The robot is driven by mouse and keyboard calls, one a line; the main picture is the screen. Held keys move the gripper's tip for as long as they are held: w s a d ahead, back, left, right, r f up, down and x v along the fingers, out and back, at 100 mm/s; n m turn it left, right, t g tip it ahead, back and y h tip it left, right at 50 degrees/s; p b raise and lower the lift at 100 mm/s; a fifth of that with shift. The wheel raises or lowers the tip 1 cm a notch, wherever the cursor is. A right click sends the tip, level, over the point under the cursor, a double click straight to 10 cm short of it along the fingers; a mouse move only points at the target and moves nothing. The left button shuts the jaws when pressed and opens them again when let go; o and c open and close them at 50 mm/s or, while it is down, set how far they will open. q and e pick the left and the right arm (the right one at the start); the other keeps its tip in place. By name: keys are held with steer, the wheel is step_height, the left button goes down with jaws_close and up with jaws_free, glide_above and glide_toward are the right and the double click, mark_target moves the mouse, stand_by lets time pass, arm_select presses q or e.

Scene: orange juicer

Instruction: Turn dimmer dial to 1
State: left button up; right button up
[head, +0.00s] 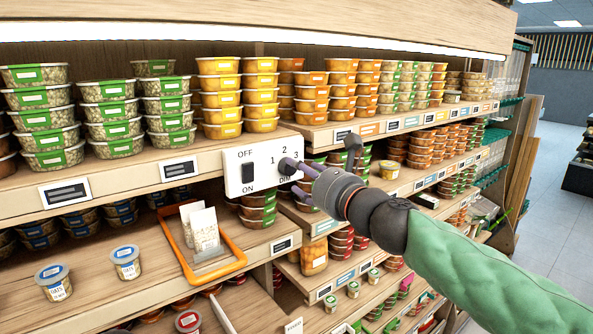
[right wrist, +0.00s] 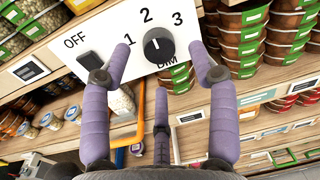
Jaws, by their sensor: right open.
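The white switch panel (head: 262,161) is fixed to the shelf edge, with an OFF/ON rocker switch (head: 248,173) on its left and the black dimmer dial (head: 287,166) on its right. In the right wrist view the dial (right wrist: 158,46) is round, below the printed 1, 2 and 3. A small white mark shows on it, towards its upper left; its exact setting is hard to read. My right gripper (head: 301,178) is open in front of the panel. Its purple fingers (right wrist: 160,60) are spread on both sides of the dial, with a third finger below. I cannot tell whether any finger touches it.
Shelves of lidded food tubs surround the panel, with green-lidded tubs (head: 258,198) just below it. An orange tray (head: 203,274) with cards stands on the lower shelf at left, beside small jars (head: 126,262). The aisle floor (head: 553,230) is clear at right.

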mark_target(291, 167)
steer(key=x, duration=0.2)
steer(key=shift+w+a, duration=0.25)
steer(key=shift+a, duration=0.1)
steer(key=shift+w, duration=0.3)
steer(key=shift+s+r, duration=0.1)
steer(key=c, duration=1.1)
